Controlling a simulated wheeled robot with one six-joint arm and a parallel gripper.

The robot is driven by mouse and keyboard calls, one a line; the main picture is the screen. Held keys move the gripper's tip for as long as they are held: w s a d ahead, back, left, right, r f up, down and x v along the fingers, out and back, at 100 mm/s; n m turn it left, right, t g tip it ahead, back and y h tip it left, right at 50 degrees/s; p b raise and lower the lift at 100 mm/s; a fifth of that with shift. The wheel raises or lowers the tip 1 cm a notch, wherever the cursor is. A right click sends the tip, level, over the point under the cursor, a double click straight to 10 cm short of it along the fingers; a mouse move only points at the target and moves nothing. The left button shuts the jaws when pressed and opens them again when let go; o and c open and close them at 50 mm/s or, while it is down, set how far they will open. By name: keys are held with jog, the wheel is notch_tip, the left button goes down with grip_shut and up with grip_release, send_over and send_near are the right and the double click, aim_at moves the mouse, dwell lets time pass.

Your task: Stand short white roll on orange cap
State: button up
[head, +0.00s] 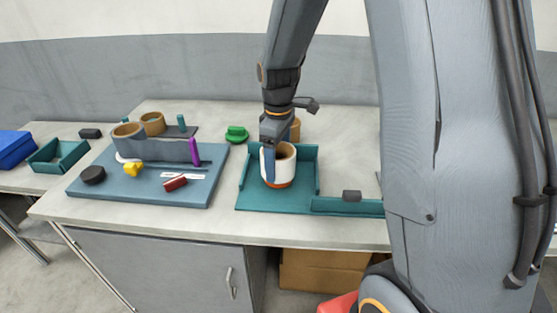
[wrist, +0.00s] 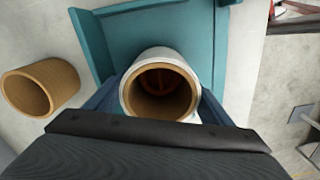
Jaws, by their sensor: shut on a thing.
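The short white roll (head: 284,168) is a white ring with a brown cardboard inside; it stands upright over the teal tray (head: 304,202). My gripper (head: 277,162) is shut on its wall from above. The orange cap (head: 277,184) shows as a rim just under the roll's bottom edge in the head view. In the wrist view the white roll (wrist: 160,85) has its open end toward the camera, and orange shows down inside it. The roll looks centred over the cap; I cannot tell whether it rests fully on it. Most of the cap is hidden by the roll.
A brown roll (wrist: 40,88) stands behind the tray. A green piece (head: 237,133) sits at the tray's back left. A dark block (head: 352,196) is on the tray's front right wall.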

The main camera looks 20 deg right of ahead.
jog(key=shift+f, duration=0.5)
jog(key=o, duration=0.9)
jog(key=shift+o, duration=0.2)
notch_tip(320, 180, up, 11)
jog(key=p, duration=0.8)
jog(key=s+f+m+t+b, duration=0.1)
jog(key=s+f+m+b, duration=0.2)
jog(key=s+m, duration=0.7)
jog(key=s+b, duration=0.1)
jog(key=s, duration=0.6)
